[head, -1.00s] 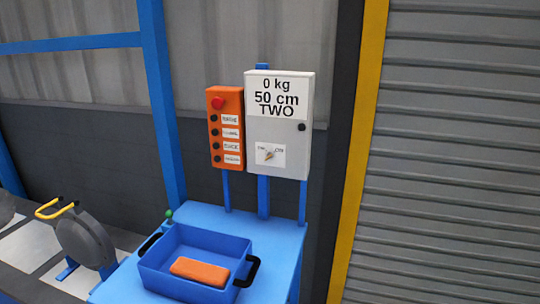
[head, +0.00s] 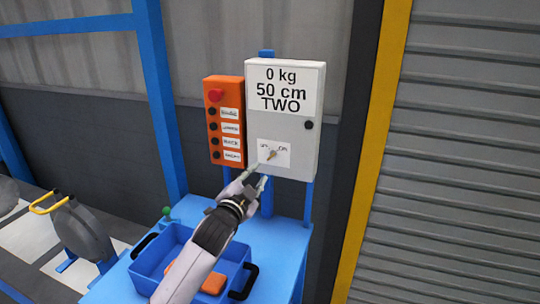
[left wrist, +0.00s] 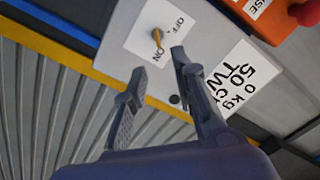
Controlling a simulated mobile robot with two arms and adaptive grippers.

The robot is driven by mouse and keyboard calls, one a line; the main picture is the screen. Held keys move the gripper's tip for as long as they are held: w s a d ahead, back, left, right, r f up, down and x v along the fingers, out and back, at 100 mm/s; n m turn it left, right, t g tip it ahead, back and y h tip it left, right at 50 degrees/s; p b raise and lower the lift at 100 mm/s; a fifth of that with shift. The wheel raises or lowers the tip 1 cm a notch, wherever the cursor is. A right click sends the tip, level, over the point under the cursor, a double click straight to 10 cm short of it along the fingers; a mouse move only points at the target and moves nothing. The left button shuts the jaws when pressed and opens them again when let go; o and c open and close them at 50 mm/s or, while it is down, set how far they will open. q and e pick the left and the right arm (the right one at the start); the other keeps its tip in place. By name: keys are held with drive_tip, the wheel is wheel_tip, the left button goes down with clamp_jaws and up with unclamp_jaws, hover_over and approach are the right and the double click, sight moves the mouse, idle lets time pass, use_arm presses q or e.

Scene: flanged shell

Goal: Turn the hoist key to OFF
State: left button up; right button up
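The hoist key (head: 271,156) is a small brass-coloured key on a white label on the front of a grey control box (head: 254,133). The label reads OFF on the left and ON on the right, and the key appears to point towards ON. My left gripper (head: 258,174) is open and empty, its fingertips just below and left of the key, seemingly short of it. In the left wrist view the key (left wrist: 157,36) shows beyond the gap between the open fingers (left wrist: 158,66), not between them. My right gripper is not in view.
An orange button panel (head: 225,120) with a red knob stands left of the box. Below is a blue table (head: 285,235) with a blue bin (head: 150,278) holding an orange block (head: 213,284). A yellow post (head: 374,150) and grey shutter are at right.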

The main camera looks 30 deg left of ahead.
sight(270, 158)
use_arm(q)
drive_tip(key=p+x, duration=0.2)
drive_tip(key=x, duration=0.8)
drive_tip(key=shift+d, duration=0.1)
drive_tip(key=shift+w+f, duration=0.15)
drive_tip(key=shift+w, duration=0.45)
drive_tip(key=c, duration=0.6)
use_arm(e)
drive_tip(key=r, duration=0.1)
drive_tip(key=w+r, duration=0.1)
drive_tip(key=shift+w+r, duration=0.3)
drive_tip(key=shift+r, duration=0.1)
